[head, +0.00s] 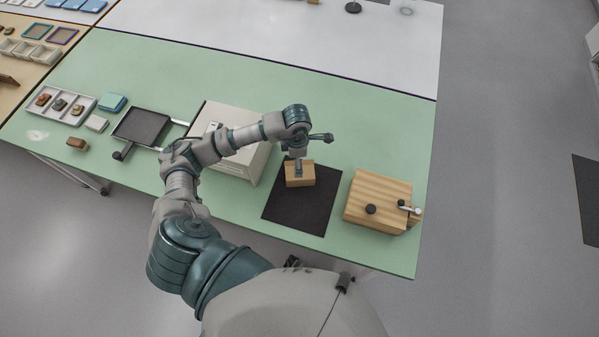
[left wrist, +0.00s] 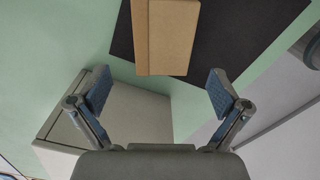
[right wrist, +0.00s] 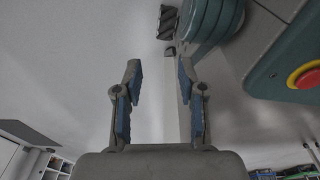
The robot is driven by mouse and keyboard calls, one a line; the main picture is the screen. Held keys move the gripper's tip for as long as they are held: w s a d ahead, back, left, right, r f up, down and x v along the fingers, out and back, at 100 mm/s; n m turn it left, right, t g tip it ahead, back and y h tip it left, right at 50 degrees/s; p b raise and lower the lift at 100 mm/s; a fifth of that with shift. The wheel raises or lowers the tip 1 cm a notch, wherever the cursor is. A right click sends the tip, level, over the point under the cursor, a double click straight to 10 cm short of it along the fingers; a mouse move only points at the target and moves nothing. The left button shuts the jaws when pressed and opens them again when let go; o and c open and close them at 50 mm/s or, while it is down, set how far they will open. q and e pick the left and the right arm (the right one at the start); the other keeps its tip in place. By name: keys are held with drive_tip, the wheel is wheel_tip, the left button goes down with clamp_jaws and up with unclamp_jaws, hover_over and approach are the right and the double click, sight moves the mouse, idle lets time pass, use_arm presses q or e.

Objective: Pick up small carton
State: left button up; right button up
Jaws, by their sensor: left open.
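The small carton (head: 300,178) is a plain brown box on the black mat (head: 290,212) on the green bench. The carton lies ahead of the fingertips, roughly in line with the gap. In the head view my left wrist and hand hang over the carton and hide part of it. My right gripper (right wrist: 160,78) is open and empty, away from the bench.
A beige cabinet (head: 248,165) stands left of the mat, partly behind my left arm. A striped wooden box (head: 378,200) with a dark knob stands to the right. A dark tray (head: 142,127), sectioned tray (head: 44,102) and small blocks lie further left. The bench behind the mat is clear.

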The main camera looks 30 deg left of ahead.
use_arm(q)
wheel_tip(320, 180, down, 3)
drive_tip(key=shift+a+r, duration=0.1)
drive_tip(key=shift+r, duration=0.05)
drive_tip(key=shift+d+f, duration=0.35)
drive_tip(key=shift+f, duration=0.15)
drive_tip(key=f, duration=0.3)
drive_tip(key=shift+d+f, duration=0.35)
drive_tip(key=shift+d, duration=0.05)
drive_tip(key=shift+f, duration=0.3)
drive_tip(key=shift+a+f, duration=0.1)
drive_tip(key=shift+a, duration=0.25)
drive_tip(key=c, duration=0.9)
drive_tip(key=shift+w, duration=0.1)
drive_tip(key=c, duration=0.5)
drive_tip(key=shift+d, duration=0.2)
